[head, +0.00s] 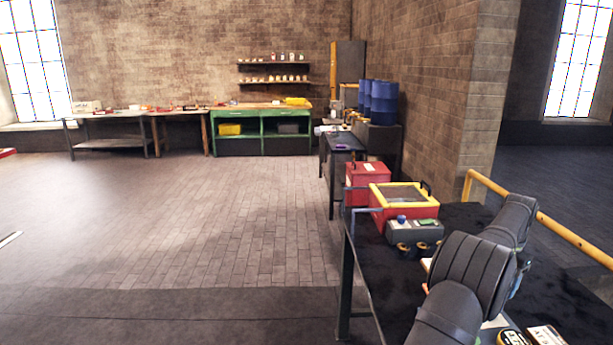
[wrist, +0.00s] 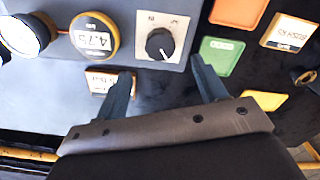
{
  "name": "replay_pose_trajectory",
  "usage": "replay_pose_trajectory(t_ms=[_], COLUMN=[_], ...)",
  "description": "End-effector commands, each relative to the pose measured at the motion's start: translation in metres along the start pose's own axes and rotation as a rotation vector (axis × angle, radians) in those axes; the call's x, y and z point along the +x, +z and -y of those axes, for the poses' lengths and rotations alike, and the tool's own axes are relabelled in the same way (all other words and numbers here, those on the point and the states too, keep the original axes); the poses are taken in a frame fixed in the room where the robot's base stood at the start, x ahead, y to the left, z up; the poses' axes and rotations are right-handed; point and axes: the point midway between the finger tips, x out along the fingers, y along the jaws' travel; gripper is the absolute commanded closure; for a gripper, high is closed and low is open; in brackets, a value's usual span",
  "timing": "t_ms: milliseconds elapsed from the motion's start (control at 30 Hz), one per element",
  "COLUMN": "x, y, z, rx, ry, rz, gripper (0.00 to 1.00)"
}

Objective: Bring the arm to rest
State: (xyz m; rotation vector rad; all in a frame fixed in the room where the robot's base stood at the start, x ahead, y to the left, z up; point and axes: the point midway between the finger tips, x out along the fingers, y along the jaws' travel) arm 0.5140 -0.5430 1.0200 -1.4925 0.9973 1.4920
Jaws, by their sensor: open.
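My gripper (wrist: 160,88) shows in the wrist view with its two dark fingers well apart and nothing between them. Its fingertips are over the front edge of a grey panel box that carries a black knob (wrist: 160,44) and a round yellow-rimmed gauge (wrist: 95,36) reading about 4.75. I cannot tell whether the fingers touch the box. In the head view my dark arm reaches over the black table (head: 375,265) at the lower right, and the gripper itself is hidden there.
An orange card (wrist: 238,12), a green card (wrist: 221,54) and a yellow card (wrist: 263,100) lie right of the box. A red box with a yellow-framed lid (head: 400,196) stands on the table. A yellow rail (head: 560,230) runs behind my arm.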

Motion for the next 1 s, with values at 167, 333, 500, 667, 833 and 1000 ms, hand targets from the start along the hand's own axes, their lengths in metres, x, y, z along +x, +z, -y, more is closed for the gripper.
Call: replay_pose_trajectory(t_ms=[167, 333, 500, 667, 833, 1000], x=[-0.037, -0.067, -0.092, -0.066, -0.035, -0.001], y=[-0.001, -0.001, 0.000, 0.001, 0.001, 0.001], z=[0.000, 0.000, 0.000, 0.000, 0.000, 0.000], rx=[0.000, 0.000, 0.000, 0.000, 0.000, 0.000], ry=[-0.002, -0.001, -0.001, 0.001, 0.001, 0.001], rz=[-0.004, -0.003, -0.003, 0.003, 0.003, 0.003], gripper=[0.35, 0.35, 0.35, 0.35, 0.35, 0.35])
